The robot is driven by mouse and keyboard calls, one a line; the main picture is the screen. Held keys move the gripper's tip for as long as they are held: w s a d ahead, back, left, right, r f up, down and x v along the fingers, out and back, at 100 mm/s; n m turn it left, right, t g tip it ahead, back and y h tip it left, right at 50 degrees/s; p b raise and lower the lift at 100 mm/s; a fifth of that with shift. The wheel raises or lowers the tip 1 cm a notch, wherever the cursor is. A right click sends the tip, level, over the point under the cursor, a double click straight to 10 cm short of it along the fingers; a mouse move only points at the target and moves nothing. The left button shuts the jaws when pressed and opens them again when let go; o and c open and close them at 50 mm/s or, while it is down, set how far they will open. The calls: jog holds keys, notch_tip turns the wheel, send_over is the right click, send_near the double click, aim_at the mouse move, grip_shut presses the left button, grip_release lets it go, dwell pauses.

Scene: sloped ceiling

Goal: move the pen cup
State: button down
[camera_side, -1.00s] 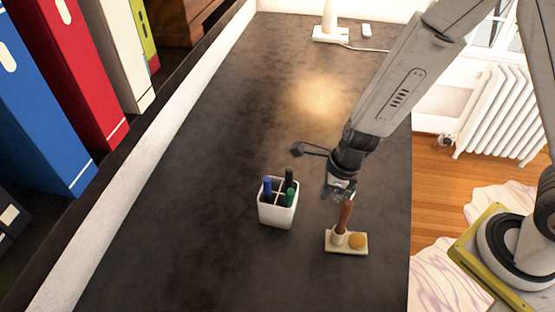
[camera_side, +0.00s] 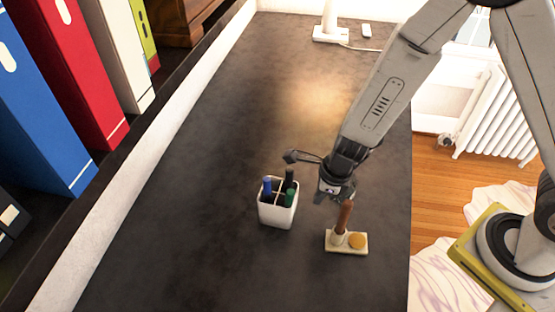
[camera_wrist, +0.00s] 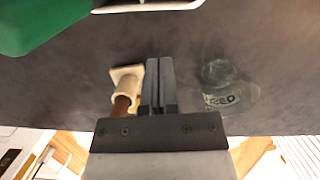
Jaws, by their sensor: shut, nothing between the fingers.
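The pen cup (camera_side: 278,216) is a white, square, divided holder standing upright on the dark desk. It holds several pens, with blue, green and dark ones showing. In the wrist view, a green pen (camera_wrist: 40,22) looms large at the top left and a strip of the white cup (camera_wrist: 150,6) shows at the top edge. My gripper (camera_side: 323,199) is above the desk, to the right of the cup and apart from it. Its two fingers (camera_wrist: 160,62) are together with nothing between them.
A cream holder (camera_side: 334,249) with an upright brown handle (camera_side: 345,216) and a round tan piece stands just below my gripper. The wrist view shows a glassy, labelled thing (camera_wrist: 228,85) right of the fingers. A lamp base (camera_side: 331,34) stands far back. The left desk is clear.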

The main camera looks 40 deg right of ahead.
jog(key=shift+w+a, duration=1.1)
jog(key=shift+a, duration=0.05)
jog(key=shift+w+a, duration=0.1)
jog(key=shift+w+a, duration=6.55)
jog(key=shift+w, duration=0.1)
jog(key=shift+s, duration=0.1)
jog(key=shift+s+d, duration=1.25)
jog(key=shift+d, duration=0.05)
jog(key=v, duration=1)
jog(key=shift+s+d, duration=0.1)
jog(key=shift+d, duration=0.1)
